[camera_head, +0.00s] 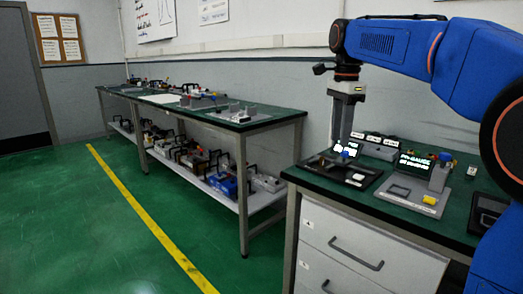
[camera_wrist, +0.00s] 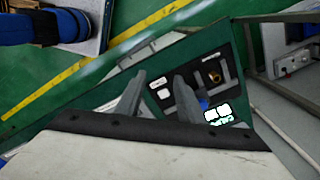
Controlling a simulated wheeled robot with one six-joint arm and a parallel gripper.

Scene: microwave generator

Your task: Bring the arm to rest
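My arm is blue and reaches in from the right of the head view, with its wrist hanging down over the near workbench. My gripper (camera_wrist: 160,78) points down above the green bench top. In the head view the fingertips are hard to make out near the black tray (camera_head: 328,171). That tray also shows beyond the fingers in the wrist view (camera_wrist: 178,72). A small blue part (camera_wrist: 203,102) shows beside the right finger; I cannot tell if they touch.
A grey fixture with a yellow block (camera_head: 430,200) and a lit display (camera_head: 415,164) stand right of the tray. White drawers (camera_head: 352,247) are below. A long bench (camera_head: 262,118) with equipment runs along the wall. The green floor (camera_head: 90,235) at left is clear.

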